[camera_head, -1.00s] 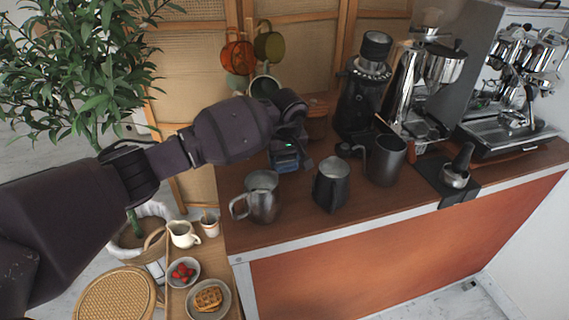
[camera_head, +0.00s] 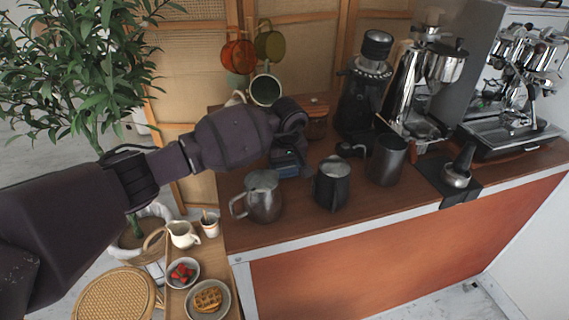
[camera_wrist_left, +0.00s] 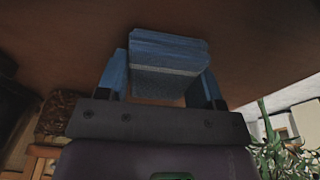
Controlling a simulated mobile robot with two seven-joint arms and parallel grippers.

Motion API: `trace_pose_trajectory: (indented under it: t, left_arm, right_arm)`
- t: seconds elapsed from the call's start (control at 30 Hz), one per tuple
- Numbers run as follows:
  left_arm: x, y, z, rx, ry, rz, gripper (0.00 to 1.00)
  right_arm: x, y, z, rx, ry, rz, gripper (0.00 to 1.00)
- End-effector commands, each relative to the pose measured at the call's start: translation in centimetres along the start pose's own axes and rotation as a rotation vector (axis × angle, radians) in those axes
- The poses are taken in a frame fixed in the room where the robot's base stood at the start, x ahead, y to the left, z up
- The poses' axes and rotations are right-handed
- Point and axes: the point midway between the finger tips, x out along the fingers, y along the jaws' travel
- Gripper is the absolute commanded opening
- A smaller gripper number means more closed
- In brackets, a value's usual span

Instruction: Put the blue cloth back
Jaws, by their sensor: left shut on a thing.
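The blue cloth (camera_wrist_left: 170,52) shows in the left wrist view as a folded blue block between the two blue fingers of my left gripper (camera_wrist_left: 163,80). The fingers are shut on it from both sides. In the head view my left gripper (camera_head: 288,166) is low over the left part of the brown counter (camera_head: 235,232), behind the steel pitcher. The cloth is mostly hidden there by the hand. I cannot tell whether the cloth touches the counter. My right gripper is not in view.
A steel pitcher (camera_head: 263,197) and two dark pitchers (camera_head: 331,184) (camera_head: 386,160) stand in front and to the right. A wooden-lidded canister (camera_head: 317,120) stands behind the hand. Mugs (camera_head: 266,90) hang at the back. A grinder (camera_head: 362,100) stands further right.

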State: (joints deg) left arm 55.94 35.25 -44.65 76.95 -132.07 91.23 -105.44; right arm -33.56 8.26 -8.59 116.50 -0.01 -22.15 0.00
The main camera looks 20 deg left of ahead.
Motion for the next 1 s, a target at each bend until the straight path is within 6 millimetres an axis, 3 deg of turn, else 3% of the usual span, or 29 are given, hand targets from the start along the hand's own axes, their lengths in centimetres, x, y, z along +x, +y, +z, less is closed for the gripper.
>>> trace_pose_trajectory:
  t: [0.03, 0.2, 0.63, 0.87, 1.0]
  left_arm:
    - [1.3, -0.2, 0.7, 0.002, -0.016, -0.011, 0.64]
    - [1.6, -0.3, 0.8, 0.003, -0.019, -0.016, 0.86]
    - [1.6, -0.5, 0.7, 0.0, -0.021, -0.022, 0.86]
    - [-0.8, -0.5, 0.2, 0.001, -0.014, -0.02, 0.86]
    - [-3.9, -0.3, 0.1, 0.001, -0.009, -0.015, 0.86]
  right_arm:
    - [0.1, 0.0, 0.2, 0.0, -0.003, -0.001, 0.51]
    - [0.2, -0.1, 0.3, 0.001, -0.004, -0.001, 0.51]
    - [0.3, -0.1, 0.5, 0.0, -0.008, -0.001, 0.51]
    - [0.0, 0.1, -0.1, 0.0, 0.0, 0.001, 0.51]
    - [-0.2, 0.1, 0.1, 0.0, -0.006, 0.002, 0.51]
